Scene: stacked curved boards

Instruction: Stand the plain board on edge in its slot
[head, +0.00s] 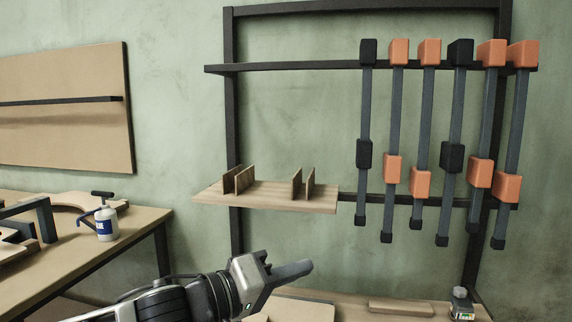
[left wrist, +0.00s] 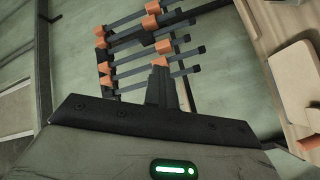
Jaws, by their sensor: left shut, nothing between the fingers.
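A pale flat board (head: 300,309) lies on the low bench below the rack, cut off by the bottom edge; the left wrist view shows a pale board with rounded corners (left wrist: 297,85) at the right. I cannot tell for sure that it is the plain board. The slotted wooden shelf (head: 285,198) on the rack has two pairs of upright dividers, with nothing visible standing between them. My left gripper (head: 300,268) is shut and empty, below the shelf and above the low bench. Its fingers (left wrist: 159,85) also show in the left wrist view. My right gripper is not in view.
Several orange and black clamps (head: 430,130) hang on the dark rack (head: 340,8) right of the shelf. A small block (head: 401,308) and a small bottle (head: 461,304) are on the low bench. A glue bottle (head: 106,224) stands on the left workbench (head: 150,217).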

